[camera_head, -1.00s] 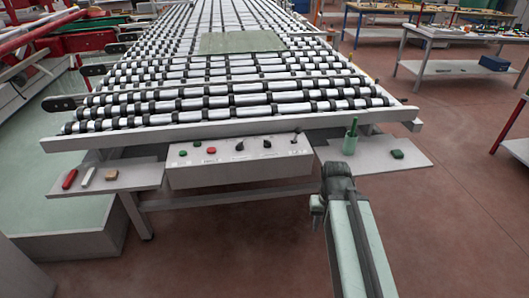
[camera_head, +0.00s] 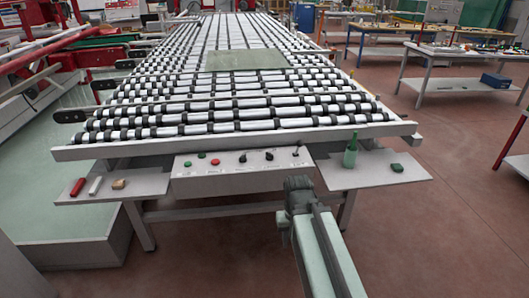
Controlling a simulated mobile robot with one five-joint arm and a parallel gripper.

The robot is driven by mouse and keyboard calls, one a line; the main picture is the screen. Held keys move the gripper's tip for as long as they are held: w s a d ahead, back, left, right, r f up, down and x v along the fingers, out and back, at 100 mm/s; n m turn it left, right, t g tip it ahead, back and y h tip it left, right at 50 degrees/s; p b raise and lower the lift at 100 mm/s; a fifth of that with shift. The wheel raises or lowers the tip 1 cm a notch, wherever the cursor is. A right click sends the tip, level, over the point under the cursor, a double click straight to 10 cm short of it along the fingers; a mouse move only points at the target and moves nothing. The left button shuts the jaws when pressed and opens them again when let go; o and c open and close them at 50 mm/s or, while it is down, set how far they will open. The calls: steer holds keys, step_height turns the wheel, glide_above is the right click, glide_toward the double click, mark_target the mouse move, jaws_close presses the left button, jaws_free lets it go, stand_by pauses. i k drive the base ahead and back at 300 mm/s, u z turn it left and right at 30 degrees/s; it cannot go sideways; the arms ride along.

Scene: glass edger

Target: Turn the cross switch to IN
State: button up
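A light grey control panel (camera_head: 240,181) is on the front of the roller table. It carries a green button (camera_head: 187,164), a red button (camera_head: 216,162), two black knobs, one left (camera_head: 242,157) and one right (camera_head: 269,155), and a small upright lever (camera_head: 297,147) at the right end. The labels are too small to read, so I cannot tell which control is the cross switch or where it points. My gripper (camera_head: 297,190) end is in front of and below the panel's right part, apart from the controls. Its fingers cannot be made out.
The roller table (camera_head: 230,104) carries a glass sheet (camera_head: 247,60). A left shelf (camera_head: 145,184) holds a red item, a pale item and a tan block. A right shelf (camera_head: 340,177) holds a green bottle (camera_head: 351,152) and a dark green block (camera_head: 397,168). Open floor is to the right.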

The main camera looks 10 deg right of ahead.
mark_target(269, 156)
steer(key=u, duration=0.05)
steer(key=i, duration=1)
